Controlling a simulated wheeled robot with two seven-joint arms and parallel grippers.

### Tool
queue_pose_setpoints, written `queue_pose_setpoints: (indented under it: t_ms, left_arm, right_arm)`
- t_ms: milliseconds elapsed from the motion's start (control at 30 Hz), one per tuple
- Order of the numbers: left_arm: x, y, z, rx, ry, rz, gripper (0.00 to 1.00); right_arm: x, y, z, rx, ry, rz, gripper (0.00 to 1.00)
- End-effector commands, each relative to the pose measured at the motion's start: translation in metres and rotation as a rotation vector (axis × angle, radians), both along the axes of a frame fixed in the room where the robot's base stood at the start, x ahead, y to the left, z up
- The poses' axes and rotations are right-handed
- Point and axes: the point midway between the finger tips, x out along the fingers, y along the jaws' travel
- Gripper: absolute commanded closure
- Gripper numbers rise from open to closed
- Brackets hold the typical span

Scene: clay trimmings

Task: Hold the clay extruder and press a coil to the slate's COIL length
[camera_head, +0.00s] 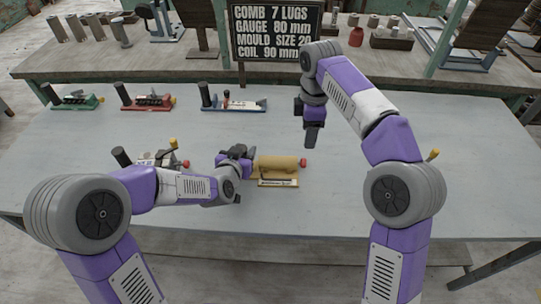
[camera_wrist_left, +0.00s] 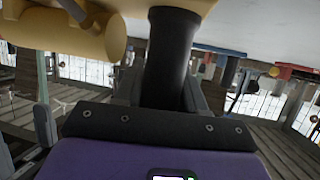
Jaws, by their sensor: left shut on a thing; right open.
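The yellow clay extruder (camera_head: 278,166) lies near the middle of the table, with a red end (camera_head: 303,162) on its right and a pale marked strip along its front. My left gripper (camera_head: 240,153) is at its left end, shut on its dark handle. In the left wrist view the dark handle (camera_wrist_left: 170,55) stands between the fingers, beside the yellow body (camera_wrist_left: 75,32). No coil can be made out. The slate (camera_head: 276,32) reads COIL 90 mm. My right gripper (camera_head: 312,136) is open and empty, pointing down behind and right of the extruder.
Green (camera_head: 75,98), red (camera_head: 147,98) and blue (camera_head: 232,100) devices stand along the table's back left. Another device (camera_head: 160,157) is partly hidden behind my left arm. A yellow knob (camera_head: 434,154) shows beside my right arm. The table (camera_head: 355,205) is clear right of the extruder.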

Motion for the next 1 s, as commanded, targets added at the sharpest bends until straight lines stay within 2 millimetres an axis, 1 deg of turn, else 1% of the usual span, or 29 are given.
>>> queue_pose_setpoints:
  t_ms: [33,100,133,300,333,567,667,767,1000]
  left_arm:
    - [-0.001,0.001,-0.004,0.001,0.009,0.0,1.0]
    - [-0.001,0.001,-0.003,0.001,0.009,0.0,1.0]
    - [-0.001,0.001,-0.003,0.001,0.009,0.0,0.59]
    - [-0.001,0.0,-0.002,0.001,0.006,0.0,0.33]
    - [-0.001,0.0,-0.002,0.001,0.005,0.0,0.3]
    - [-0.001,0.0,0.0,0.0,0.002,-0.001,0.3]
    - [-0.004,0.001,0.002,0.0,0.0,0.0,0.3]
    - [-0.014,0.003,0.006,-0.001,0.0,0.0,0.3]
    - [-0.048,0.01,0.02,0.0,0.001,0.0,0.3]
  right_arm:
    - [0.0,0.0,0.0,0.0,0.0,0.0,0.41]
    - [0.0,0.0,0.0,0.0,0.0,0.0,0.41]
    - [0.0,0.0,0.0,0.0,0.0,0.0,0.41]
    - [0.0,0.0,0.0,0.0,0.0,0.0,0.41]
    - [0.0,0.0,0.0,0.0,0.0,0.0,0.41]
    - [0.0,0.0,0.0,0.0,0.0,0.0,0.41]
    - [0.0,0.0,0.0,0.0,0.0,0.0,0.41]
    - [0.0,0.0,0.0,0.0,0.0,0.0,0.41]
    - [0.0,0.0,0.0,0.0,0.0,0.0,0.41]
